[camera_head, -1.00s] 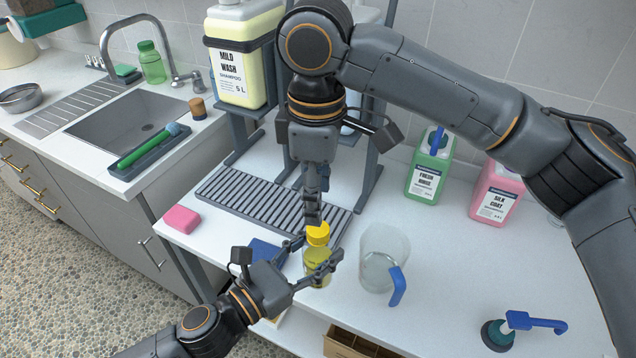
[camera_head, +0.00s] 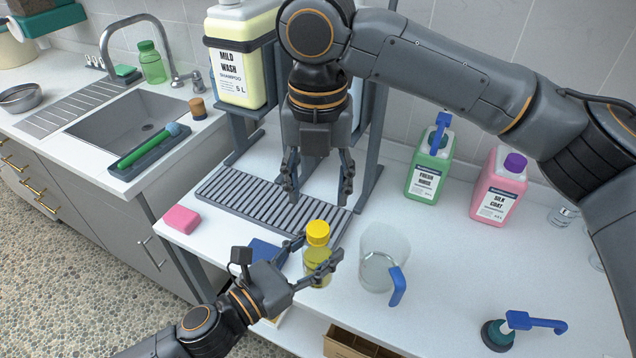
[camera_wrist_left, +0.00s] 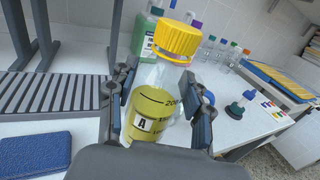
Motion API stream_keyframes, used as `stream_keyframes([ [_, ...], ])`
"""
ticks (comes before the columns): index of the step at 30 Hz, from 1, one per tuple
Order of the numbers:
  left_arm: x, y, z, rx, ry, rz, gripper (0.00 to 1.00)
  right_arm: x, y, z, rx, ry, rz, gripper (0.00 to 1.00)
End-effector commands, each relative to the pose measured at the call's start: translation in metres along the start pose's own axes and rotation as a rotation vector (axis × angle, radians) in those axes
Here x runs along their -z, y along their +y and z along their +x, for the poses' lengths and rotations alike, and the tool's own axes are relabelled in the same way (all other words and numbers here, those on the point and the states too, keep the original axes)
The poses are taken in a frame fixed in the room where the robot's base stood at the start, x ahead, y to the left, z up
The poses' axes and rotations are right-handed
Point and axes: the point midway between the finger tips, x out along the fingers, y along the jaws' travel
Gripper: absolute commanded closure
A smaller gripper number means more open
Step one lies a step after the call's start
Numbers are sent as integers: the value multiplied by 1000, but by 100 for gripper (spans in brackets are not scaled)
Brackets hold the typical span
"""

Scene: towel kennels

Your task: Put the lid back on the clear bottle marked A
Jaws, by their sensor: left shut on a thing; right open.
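The clear bottle marked A (camera_head: 316,262) holds yellow liquid and stands at the counter's front, before the slatted rack. It also shows in the left wrist view (camera_wrist_left: 154,106), with its "A" label facing that camera. The yellow lid (camera_head: 317,232) sits on the bottle's mouth and looks level; the left wrist view shows it too (camera_wrist_left: 178,38). I cannot tell how tightly it is seated. My left gripper (camera_head: 318,268) is shut on the bottle's body, one finger on each side. My right gripper (camera_head: 319,196) is open and empty, above and behind the lid, over the rack.
A clear jug with a blue handle (camera_head: 382,262) stands close right of the bottle. A blue cloth (camera_head: 264,252) and a pink sponge (camera_head: 182,219) lie to the left. Green (camera_head: 430,172) and pink (camera_head: 498,190) jugs stand at the back.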

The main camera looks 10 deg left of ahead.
Motion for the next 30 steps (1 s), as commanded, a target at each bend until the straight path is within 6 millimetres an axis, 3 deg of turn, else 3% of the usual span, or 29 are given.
stream_keyframes([
  [13,-1,0,0,0,-1,0,100,0,0,6,1,1,-8,48],
  [24,-1,0,0,0,-1,0,100,0,0,60,1,2,-7,48],
  [30,-1,0,0,0,-1,0,100,0,0,77,0,1,-7,48],
])
